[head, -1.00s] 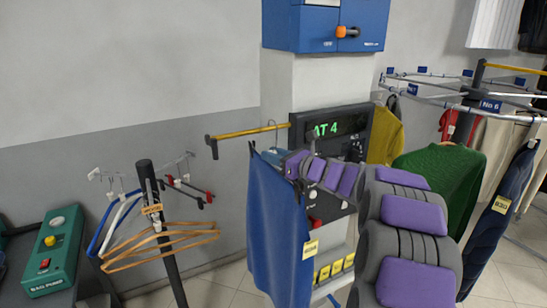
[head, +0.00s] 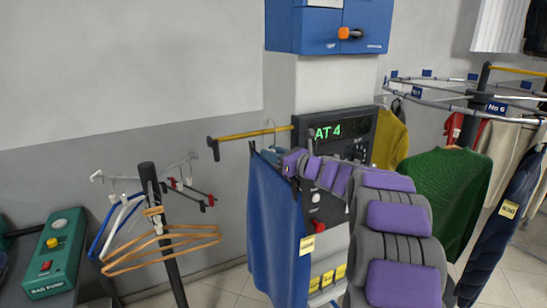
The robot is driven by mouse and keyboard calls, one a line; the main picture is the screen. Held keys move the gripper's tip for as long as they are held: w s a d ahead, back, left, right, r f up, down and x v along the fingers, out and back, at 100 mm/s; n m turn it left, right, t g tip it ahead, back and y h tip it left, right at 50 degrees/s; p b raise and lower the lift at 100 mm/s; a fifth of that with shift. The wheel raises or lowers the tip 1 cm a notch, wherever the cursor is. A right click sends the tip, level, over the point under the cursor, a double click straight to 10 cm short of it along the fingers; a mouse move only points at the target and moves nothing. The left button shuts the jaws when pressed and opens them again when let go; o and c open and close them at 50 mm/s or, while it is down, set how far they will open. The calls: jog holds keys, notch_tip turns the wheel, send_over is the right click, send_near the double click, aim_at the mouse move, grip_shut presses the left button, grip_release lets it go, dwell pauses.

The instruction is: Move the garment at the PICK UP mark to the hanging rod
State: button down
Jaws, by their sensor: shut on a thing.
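A blue garment (head: 276,235) with a yellow tag (head: 307,245) hangs on a hanger at the centre of the head view. The hanger's thin hook (head: 270,126) shows right at the yellow rod (head: 252,134), near its wall end. I cannot tell whether the hook rests over the rod or is just beside it. My gripper (head: 284,158) is at the top of the garment, just below the rod, and is shut on the hanger or garment top. The fingertips are small and partly hidden by my purple and grey arm. No PICK UP mark is readable.
A dark panel (head: 361,126) reading "AT 4" is behind my arm. A stand (head: 166,250) with several empty hangers is at left, near a green box (head: 53,252). A round rack (head: 473,106) with several garments, including a green sweater (head: 447,190), is at right.

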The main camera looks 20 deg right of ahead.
jog(key=shift+w+d, duration=0.1)
jog(key=shift+w, duration=0.2)
jog(key=shift+w+a, duration=0.3)
jog(key=shift+w, duration=0.3)
jog(key=shift+w+b, duration=0.35)
jog(key=shift+w, duration=0.2)
jog(key=shift+a+r+b, duration=0.1)
jog(key=shift+a+b, duration=0.25)
jog(key=shift+b, duration=0.35)
jog(key=shift+f+b, duration=0.5)
jog(key=shift+b, duration=0.15)
jog(key=shift+f+b, duration=0.65)
jog(key=shift+b, duration=0.25)
jog(key=shift+f+b, duration=0.35)
jog(key=shift+b, duration=0.1)
jog(key=shift+f+b, duration=0.3)
jog(key=shift+b, duration=0.55)
